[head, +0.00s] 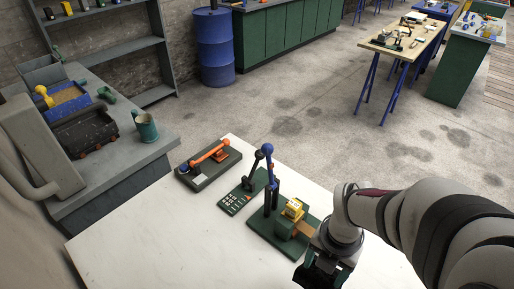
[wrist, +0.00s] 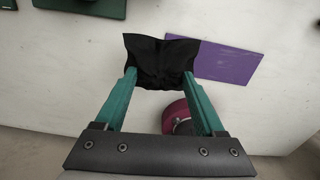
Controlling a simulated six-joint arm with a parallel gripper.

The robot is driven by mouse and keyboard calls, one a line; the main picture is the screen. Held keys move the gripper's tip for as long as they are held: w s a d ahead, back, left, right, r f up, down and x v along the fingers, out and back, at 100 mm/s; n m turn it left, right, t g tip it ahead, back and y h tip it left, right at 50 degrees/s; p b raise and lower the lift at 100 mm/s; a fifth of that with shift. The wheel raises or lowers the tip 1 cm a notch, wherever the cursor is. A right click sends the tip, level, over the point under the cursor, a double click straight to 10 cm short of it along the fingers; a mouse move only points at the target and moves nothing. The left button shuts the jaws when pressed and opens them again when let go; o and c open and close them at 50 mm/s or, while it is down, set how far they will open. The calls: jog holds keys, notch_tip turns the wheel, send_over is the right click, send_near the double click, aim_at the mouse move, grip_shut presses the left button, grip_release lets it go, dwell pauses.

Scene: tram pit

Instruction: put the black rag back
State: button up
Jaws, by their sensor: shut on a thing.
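The black rag (wrist: 162,58) shows in the wrist view, between the fingertips of my gripper (wrist: 160,80). The gripper's green fingers are shut on the rag, which spreads out past the tips. In the wrist view a flat purple mat (wrist: 226,62) lies on the white table to the right of the rag, and the rag covers part of its left side from this view. In the head view my gripper (head: 322,270) is at the bottom, over the white table.
A dark red round thing (wrist: 180,112) shows behind the right finger, partly hidden. In the head view, green and dark bases with levers (head: 284,226) stand on the white table (head: 150,240) left of my gripper. The table's front left is clear. A grey bench (head: 130,150) stands further left.

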jog(key=w+a+f, duration=0.1)
jog(key=a+f, duration=0.1)
jog(key=a, duration=0.1)
jog(key=w+a+f, duration=0.1)
jog(key=a+f, duration=0.1)
jog(key=a, duration=0.2)
jog(key=w+a+f, duration=0.1)
jog(key=a+f, duration=0.2)
jog(key=shift+w+a, duration=0.35)
jog(key=shift+a, duration=0.05)
notch_tip(320, 180, down, 3)
jog(key=shift+a+r, duration=0.1)
jog(key=shift+w+f, duration=0.1)
jog(key=shift+f, duration=0.25)
jog(key=shift+f, duration=0.3)
jog(key=o, duration=1.3)
jog(key=shift+r, duration=0.1)
